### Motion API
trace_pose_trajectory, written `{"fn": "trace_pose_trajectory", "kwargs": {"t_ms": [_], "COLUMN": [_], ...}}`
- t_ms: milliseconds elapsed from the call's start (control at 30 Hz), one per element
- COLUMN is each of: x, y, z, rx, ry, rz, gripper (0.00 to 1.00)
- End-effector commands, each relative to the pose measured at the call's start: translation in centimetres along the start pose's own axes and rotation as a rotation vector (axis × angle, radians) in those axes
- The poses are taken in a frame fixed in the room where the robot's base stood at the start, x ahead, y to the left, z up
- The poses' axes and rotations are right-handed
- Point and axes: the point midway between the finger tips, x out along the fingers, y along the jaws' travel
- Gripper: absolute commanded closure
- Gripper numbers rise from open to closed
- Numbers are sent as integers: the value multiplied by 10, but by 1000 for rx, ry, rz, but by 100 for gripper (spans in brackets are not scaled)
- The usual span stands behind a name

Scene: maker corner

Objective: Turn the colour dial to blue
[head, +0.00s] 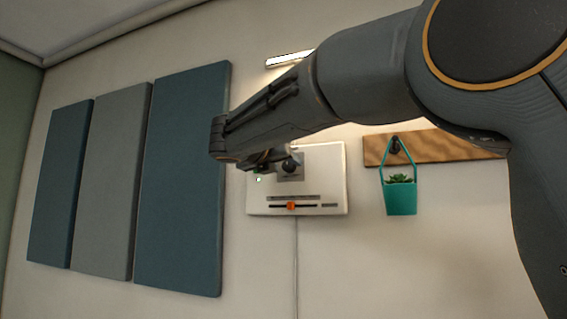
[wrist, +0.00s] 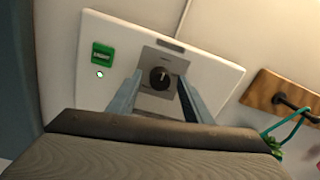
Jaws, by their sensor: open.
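The colour dial (wrist: 160,78) is a round black knob with a pale pointer mark, set on a grey plate (wrist: 175,57) on a white wall panel (head: 254,191). In the wrist view it lies between the two fingers of my gripper (wrist: 158,88). The fingers are apart, one on each side, and I cannot tell if either touches it. In the head view the dial (head: 291,165) shows just below my gripper (head: 262,164), which hides the upper left of the panel. No colour markings around the dial are readable.
The panel also has a green labelled switch (wrist: 102,54), a small lit lamp (wrist: 100,75) and an orange slider (head: 291,205). To the right, a teal hanging planter (head: 401,197) hangs from a wooden rail (head: 450,145). Blue and grey wall panels (head: 182,180) stand left.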

Motion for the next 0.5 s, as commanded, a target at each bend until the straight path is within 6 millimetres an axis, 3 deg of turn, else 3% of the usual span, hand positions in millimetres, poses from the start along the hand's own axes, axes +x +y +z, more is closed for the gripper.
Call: {"fn": "trace_pose_trajectory", "kwargs": {"t_ms": [133,400,500], "x": [0,0,0], "y": [0,0,0], "z": [0,0,0], "rx": [0,0,2], "ry": [0,0,1], "rz": [0,-1,-1], "gripper": [55,96,96]}}
